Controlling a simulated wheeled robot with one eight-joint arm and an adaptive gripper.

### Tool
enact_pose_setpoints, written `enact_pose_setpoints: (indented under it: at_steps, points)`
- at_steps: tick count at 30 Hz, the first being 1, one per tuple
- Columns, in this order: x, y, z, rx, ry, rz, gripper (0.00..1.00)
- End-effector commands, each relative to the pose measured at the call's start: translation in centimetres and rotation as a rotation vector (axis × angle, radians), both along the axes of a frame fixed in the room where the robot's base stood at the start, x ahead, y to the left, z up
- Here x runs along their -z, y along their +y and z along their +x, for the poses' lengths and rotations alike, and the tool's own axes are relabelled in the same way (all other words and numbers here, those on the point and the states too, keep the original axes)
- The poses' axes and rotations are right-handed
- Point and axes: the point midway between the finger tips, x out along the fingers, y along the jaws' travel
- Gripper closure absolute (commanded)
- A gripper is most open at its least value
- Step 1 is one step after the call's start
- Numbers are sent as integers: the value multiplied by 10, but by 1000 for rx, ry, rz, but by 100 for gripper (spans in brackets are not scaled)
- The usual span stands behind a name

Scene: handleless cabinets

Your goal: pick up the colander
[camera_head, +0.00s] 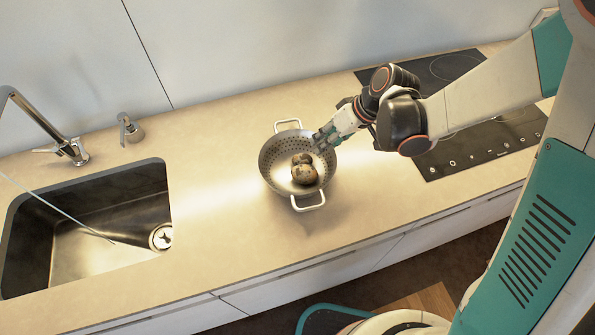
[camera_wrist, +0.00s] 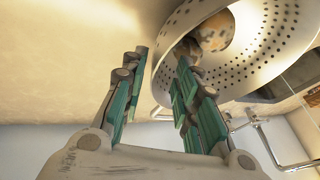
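A metal colander (camera_head: 273,157) with two light loop handles stands upright on the counter, between the sink and the cooktop. Two brownish, potato-like round things (camera_head: 304,173) lie in it. My gripper (camera_head: 324,139) is at the colander's upper right rim, reaching in from the right. In the wrist view my gripper (camera_wrist: 162,62) is open. One finger overlaps the perforated inside of the colander (camera_wrist: 275,50) and the other is over the counter outside, with the rim appearing between them. I cannot tell whether either finger touches it.
A dark sink (camera_head: 95,225) with a tap (camera_head: 70,148) is on the left, with a small fixture (camera_head: 130,130) behind it. A black cooktop (camera_head: 475,150) is on the right under my arm. The counter (camera_head: 220,230) around the colander is clear. A wall rises behind.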

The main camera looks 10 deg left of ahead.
Motion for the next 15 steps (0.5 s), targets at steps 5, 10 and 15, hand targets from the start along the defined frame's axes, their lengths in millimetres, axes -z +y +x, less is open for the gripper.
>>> enact_pose_setpoints:
  at_steps: [5,10,15]
  points:
    - [13,7,0,0,0,0,72]
    - [12,6,0,0,0,0,74]
    - [12,6,0,0,0,0,100]
